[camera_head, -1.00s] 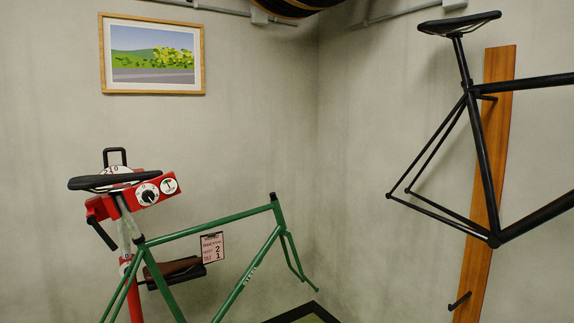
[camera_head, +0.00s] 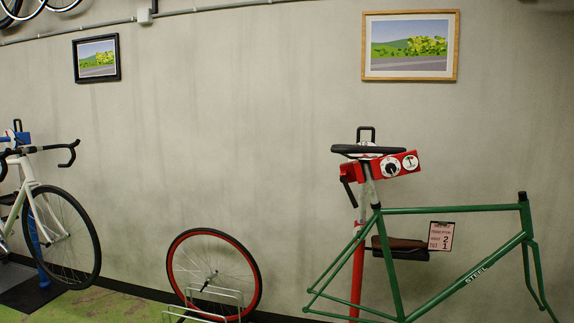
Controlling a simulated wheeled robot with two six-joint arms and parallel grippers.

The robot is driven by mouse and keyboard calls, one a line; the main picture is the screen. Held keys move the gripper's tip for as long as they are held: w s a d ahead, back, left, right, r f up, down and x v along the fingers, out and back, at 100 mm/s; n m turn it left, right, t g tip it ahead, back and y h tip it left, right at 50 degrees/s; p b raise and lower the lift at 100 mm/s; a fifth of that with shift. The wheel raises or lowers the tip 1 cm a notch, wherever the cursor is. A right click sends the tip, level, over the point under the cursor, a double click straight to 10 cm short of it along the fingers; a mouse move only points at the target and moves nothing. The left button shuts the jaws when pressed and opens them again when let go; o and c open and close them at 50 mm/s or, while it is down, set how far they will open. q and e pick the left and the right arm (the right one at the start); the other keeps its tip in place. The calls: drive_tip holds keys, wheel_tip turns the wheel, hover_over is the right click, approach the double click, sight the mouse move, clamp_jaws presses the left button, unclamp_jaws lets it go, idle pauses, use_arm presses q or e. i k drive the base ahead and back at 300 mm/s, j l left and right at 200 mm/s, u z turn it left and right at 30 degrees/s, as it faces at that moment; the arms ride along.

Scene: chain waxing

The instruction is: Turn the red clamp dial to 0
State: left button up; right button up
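The red clamp (camera_head: 356,171) tops a red stand post at the right of the head view, holding the seatpost of a green bike frame (camera_head: 451,211). On its red box is a white round dial (camera_head: 391,167) with a black knob; its setting is too small to read. A second round white face with a black symbol (camera_head: 411,162) sits to its right. A black saddle (camera_head: 368,149) partly covers the clamp, including another white scale behind it. Neither of my grippers is in view.
A red-rimmed wheel (camera_head: 213,272) stands in a floor rack at the centre. A white bike (camera_head: 45,225) hangs on a blue stand at the left. A card (camera_head: 441,236) hangs by the green frame. Green floor (camera_head: 100,305) shows at lower left.

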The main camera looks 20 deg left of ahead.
sight(390, 167)
drive_tip(key=u, duration=0.2)
drive_tip(key=i+z, duration=0.25)
drive_tip(key=i, duration=0.45)
drive_tip(key=i+j+z, duration=0.1)
drive_tip(key=j, duration=0.6)
drive_tip(key=j+z, duration=0.15)
drive_tip(key=j, duration=0.6)
drive_tip(key=i, duration=0.05)
